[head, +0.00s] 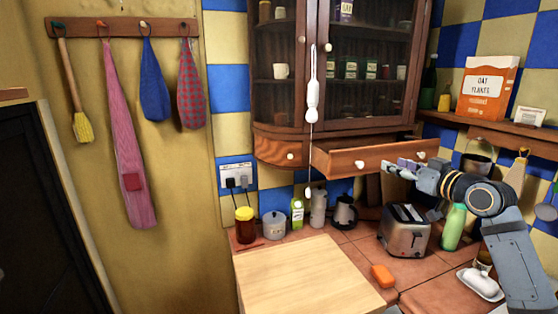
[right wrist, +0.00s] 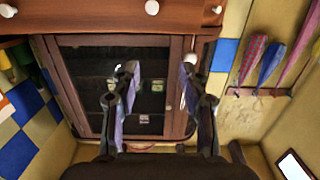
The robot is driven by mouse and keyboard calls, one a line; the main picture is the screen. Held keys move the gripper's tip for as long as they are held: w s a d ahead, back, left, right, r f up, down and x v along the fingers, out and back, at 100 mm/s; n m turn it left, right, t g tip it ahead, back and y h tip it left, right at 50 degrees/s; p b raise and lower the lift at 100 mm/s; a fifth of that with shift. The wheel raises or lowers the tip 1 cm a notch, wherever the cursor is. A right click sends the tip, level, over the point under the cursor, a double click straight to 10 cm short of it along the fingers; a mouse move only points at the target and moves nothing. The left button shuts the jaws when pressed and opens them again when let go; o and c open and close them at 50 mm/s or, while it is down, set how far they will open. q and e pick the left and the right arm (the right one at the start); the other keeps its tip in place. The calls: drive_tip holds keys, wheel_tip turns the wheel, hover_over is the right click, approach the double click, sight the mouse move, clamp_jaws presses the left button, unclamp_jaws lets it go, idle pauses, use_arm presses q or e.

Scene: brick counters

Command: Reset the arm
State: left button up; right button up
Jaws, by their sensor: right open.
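My right arm comes in from the right in the head view. My right gripper (head: 408,168) is in front of the pulled-out drawer (head: 350,160) under the wall cabinet, near its right knob. In the right wrist view the two fingers of my right gripper (right wrist: 158,85) are spread apart with nothing between them. Behind them is the cabinet's glass door (right wrist: 145,60), with the drawer front (right wrist: 100,14) along the top of that picture. I cannot tell from the pictures whether the fingers touch the drawer. My left gripper is not in view.
Below are a toaster (head: 404,232), a green bottle (head: 453,228), an orange block (head: 383,276), a white butter dish (head: 480,284) and a bare wooden board (head: 300,275). A white pull cord (head: 312,100) hangs before the cabinet. An oat flakes box (head: 487,88) stands on the right shelf.

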drive_tip(key=s+a+f+g+h, duration=0.1)
drive_tip(key=s+a+f+g, duration=0.2)
drive_tip(key=f, duration=0.7)
drive_tip(key=s+a+f+g+h, duration=0.1)
drive_tip(key=s+a+f, duration=0.3)
drive_tip(key=f, duration=0.7)
drive_tip(key=s+a+f+g+h, duration=0.1)
drive_tip(key=s+a+f+g, duration=0.3)
drive_tip(key=f, duration=0.6)
drive_tip(key=s+d+f+m+g+h, duration=0.2)
drive_tip(key=s+f, duration=0.4)
drive_tip(key=s, duration=0.6)
drive_tip(key=s+d+f+m+g+h, duration=0.15)
drive_tip(key=s+f, duration=0.45)
drive_tip(key=s, duration=0.7)
wheel_tip(320, 180, down, 26)
drive_tip(key=s+d+r+g, duration=0.1)
drive_tip(key=s+d+g, duration=0.1)
drive_tip(key=s+d, duration=0.1)
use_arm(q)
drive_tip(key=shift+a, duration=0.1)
use_arm(e)
drive_tip(key=s+f+g, duration=0.1)
drive_tip(key=s+f, duration=1.6)
drive_tip(key=s, duration=0.1)
drive_tip(key=shift+s+d+f, duration=0.15)
drive_tip(key=shift+d+f, duration=0.1)
drive_tip(key=shift+d, duration=0.1)
drive_tip(key=shift+g, duration=0.25)
